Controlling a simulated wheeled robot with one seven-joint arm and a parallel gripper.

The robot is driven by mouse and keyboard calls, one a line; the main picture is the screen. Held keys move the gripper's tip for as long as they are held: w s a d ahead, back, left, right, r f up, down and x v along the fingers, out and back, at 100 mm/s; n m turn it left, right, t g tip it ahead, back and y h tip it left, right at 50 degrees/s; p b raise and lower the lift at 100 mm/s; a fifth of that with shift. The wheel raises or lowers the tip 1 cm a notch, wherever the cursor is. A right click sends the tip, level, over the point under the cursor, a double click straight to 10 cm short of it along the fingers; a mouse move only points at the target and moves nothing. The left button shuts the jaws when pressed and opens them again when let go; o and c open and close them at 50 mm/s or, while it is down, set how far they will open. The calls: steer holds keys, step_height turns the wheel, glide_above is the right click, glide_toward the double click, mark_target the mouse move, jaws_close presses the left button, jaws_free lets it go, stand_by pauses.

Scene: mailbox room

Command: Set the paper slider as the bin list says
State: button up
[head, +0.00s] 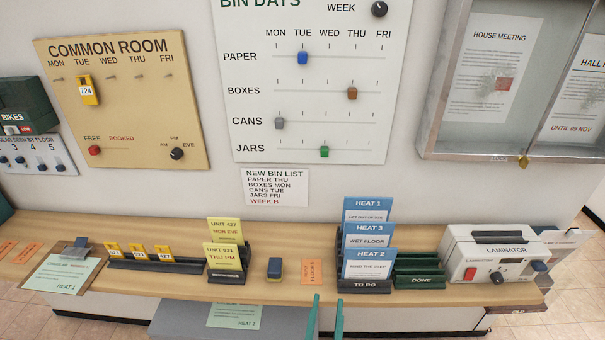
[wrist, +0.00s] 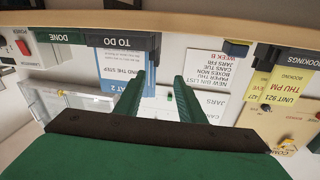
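The blue paper slider (head: 303,57) stands under TUE on the top row of the white BIN DAYS board (head: 250,140). The new bin list (head: 275,187) below the board reads PAPER THU, BOXES MON, CANS TUE, JARS FRI, WEEK B. It shows upside down in the wrist view (wrist: 205,75). My gripper (head: 326,312) has only its green fingertips in the head view, low at the counter's front edge, well below the board. In the wrist view the two fingers (wrist: 155,85) are apart with nothing between them.
The brown boxes slider (head: 352,93) is at THU, the grey cans slider (head: 280,123) at MON, the green jars slider (head: 325,152) at WED. A black week knob (head: 380,9) is above. Card holders, a blue stamp (head: 274,267) and a laminator (head: 490,255) stand on the counter.

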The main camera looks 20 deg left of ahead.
steer(key=w+a+r+t+y, duration=0.15)
steer(key=w+a+r, duration=0.25)
steer(key=w+r, duration=0.6)
steer(key=n+t+y, duration=0.2)
steer(key=n+y, duration=0.1)
glide_toward(302, 61)
steer(key=shift+h, duration=0.25)
steer(key=x, duration=0.8)
steer(key=shift+w+a+r, duration=0.1)
steer(key=shift+w+r, duration=0.05)
steer(key=shift+c, duration=0.6)
jaws_close()
